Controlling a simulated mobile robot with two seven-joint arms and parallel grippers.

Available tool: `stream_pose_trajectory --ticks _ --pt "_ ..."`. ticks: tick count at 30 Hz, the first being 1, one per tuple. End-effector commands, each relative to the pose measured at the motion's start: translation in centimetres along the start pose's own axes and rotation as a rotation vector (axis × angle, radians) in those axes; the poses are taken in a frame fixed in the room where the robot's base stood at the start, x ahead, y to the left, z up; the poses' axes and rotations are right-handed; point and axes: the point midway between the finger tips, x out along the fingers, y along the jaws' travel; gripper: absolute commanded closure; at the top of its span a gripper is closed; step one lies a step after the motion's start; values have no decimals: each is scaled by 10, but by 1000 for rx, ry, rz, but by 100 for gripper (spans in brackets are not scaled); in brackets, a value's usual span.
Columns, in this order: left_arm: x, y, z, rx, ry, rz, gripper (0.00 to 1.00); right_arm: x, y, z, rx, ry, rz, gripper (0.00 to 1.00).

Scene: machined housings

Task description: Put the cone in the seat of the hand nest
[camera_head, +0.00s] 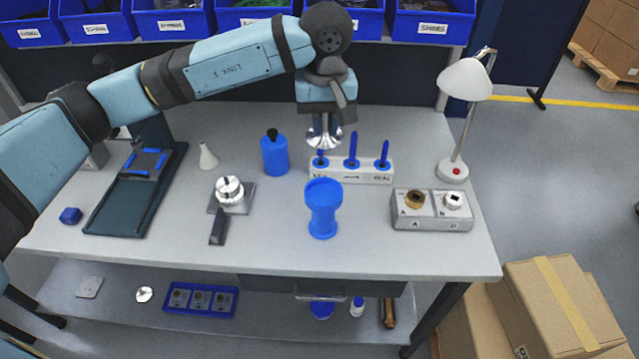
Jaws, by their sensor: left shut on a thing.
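My left gripper (326,117) is shut on a silver flared metal piece (324,139), which looks like the cone, with its wide end down. It holds the piece above the bench, in front of the left end of the pegged rack. A blue flared cup on a waisted stem (323,208) stands upright nearer the front. A low plate fixture (231,194) with a dark handle carries a round silver part to the left. Neither bears a readable label, so I cannot tell which one is the hand nest. My right gripper is not in view.
A white block with blue pegs (376,174) stands behind the cup. A blue canister (275,155), a small white cone-shaped thing (208,155), a grey two-seat block (432,210) and a lamp (466,82) stand around. The bench front is mostly clear.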

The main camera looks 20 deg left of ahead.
Motion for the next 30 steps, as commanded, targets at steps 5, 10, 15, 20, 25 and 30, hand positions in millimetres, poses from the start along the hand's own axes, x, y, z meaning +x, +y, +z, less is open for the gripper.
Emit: stream_pose_trajectory --ticks 5,10,15,20,25,30 --pt "48 -1 0 -1 -4 -2 100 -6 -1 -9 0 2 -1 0" --pt "88 0 0 -1 -3 -1 100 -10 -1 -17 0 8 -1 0" --pt "107 0 0 0 0 1 100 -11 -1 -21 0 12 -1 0" --pt "119 0 0 -1 -1 -1 100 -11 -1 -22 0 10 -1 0" --pt "145 0 0 0 -2 -1 100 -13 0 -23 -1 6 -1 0" --pt "153 0 0 1 2 1 100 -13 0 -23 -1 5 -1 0"
